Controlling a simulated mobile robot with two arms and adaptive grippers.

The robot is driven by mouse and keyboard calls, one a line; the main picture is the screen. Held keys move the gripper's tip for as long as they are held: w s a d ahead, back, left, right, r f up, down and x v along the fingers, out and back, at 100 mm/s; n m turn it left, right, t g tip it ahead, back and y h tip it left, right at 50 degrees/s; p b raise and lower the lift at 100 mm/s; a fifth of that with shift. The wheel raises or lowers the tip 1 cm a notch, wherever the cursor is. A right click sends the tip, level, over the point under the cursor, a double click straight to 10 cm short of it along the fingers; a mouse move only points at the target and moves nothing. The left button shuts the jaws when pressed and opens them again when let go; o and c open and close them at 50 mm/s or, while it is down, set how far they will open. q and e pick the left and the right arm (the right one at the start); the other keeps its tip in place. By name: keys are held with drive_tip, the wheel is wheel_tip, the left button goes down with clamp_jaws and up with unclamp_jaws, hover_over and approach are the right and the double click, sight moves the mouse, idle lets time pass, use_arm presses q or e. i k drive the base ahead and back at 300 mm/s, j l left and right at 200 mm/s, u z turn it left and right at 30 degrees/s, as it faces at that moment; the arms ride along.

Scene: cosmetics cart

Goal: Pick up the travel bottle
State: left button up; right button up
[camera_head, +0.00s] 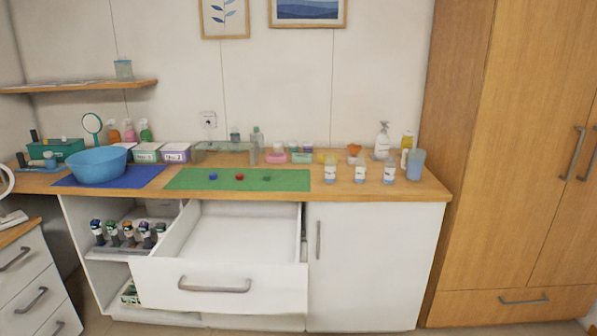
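Several small bottles stand on the wooden counter, and I cannot tell which one is the travel bottle. Three small labelled bottles stand upright right of the green mat: a left one (330,173), a middle one (360,174) and a right one (389,173). A slim, clear greenish bottle (254,150) stands behind the green mat near the wall. Neither of my grippers is in view.
The green mat (220,180) holds a blue, a red and a green small item. A blue bowl (97,165) sits on a blue mat (145,177). A white spray bottle (382,142) and a blue cup (416,166) stand at right. An open, empty drawer (215,272) juts out below the counter.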

sight(330, 164)
drive_tip(key=i+l+u, duration=0.1)
drive_tip(key=l, duration=0.25)
drive_tip(key=i+l+u, duration=0.15)
drive_tip(key=i+l, duration=0.15)
drive_tip(key=i+l+u, duration=0.1)
drive_tip(key=l, duration=0.3)
drive_tip(key=i+l+u, duration=0.15)
drive_tip(key=l, duration=0.2)
drive_tip(key=i+l+u, duration=0.1)
drive_tip(key=l, duration=0.3)
drive_tip(key=i+l+u, duration=0.1)
drive_tip(key=l, duration=0.35)
drive_tip(key=i+j, duration=0.05)
drive_tip(key=i, duration=0.05)
